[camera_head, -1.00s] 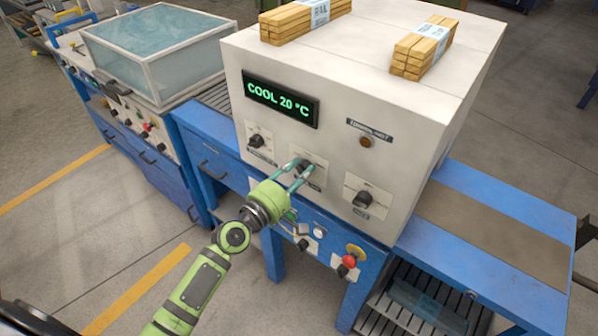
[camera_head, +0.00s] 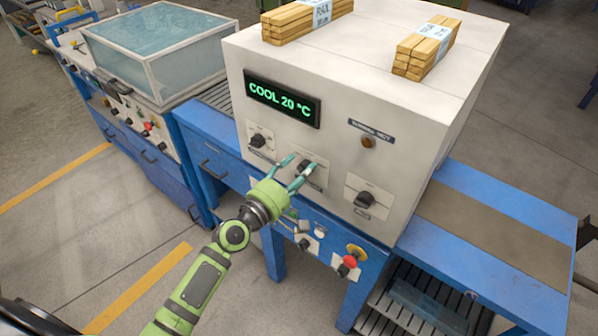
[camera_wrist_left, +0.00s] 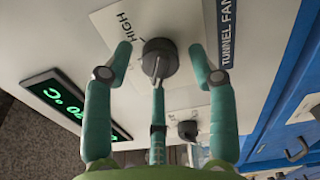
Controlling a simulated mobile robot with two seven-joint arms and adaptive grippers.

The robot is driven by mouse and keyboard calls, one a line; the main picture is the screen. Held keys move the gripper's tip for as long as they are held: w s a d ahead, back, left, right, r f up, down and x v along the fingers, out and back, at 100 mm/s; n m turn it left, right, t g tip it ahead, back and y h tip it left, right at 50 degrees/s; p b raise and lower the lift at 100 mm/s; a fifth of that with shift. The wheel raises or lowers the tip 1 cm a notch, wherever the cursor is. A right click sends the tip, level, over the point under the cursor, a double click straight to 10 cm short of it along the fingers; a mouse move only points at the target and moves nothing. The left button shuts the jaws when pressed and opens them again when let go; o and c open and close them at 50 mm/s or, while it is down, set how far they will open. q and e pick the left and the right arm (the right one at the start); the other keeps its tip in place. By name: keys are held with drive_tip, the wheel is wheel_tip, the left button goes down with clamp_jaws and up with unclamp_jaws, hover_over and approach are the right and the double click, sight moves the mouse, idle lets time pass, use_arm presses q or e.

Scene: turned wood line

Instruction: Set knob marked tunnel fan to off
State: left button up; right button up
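The tunnel fan knob (camera_head: 305,167) is the dark middle knob in the row on the front of the white machine. In the left wrist view the knob (camera_wrist_left: 158,60) sits on a white plate marked HIGH, beside a dark label (camera_wrist_left: 228,30) reading TUNNEL FAN. Its pale pointer line faces the bottom of that view; other plate marks are hidden or unreadable. My left gripper (camera_head: 298,168) is in front of the knob. Its teal fingers (camera_wrist_left: 163,75) are spread open on both sides of the knob, with gaps. My right gripper is not in view.
A left knob (camera_head: 257,141) and a right knob (camera_head: 364,199) flank it on the same face. A green display (camera_head: 281,99) above reads COOL 20 °C. A red button (camera_head: 349,262) sits below. Bundled wood strips (camera_head: 424,50) lie on top of the machine.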

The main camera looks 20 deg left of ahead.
use_arm(q)
drive_tip(key=shift+s+d+f, duration=0.1)
drive_tip(key=shift+s, duration=0.2)
drive_tip(key=v, duration=1.1)
drive_tip(key=shift+s+a, duration=0.2)
drive_tip(key=shift+s, duration=0.05)
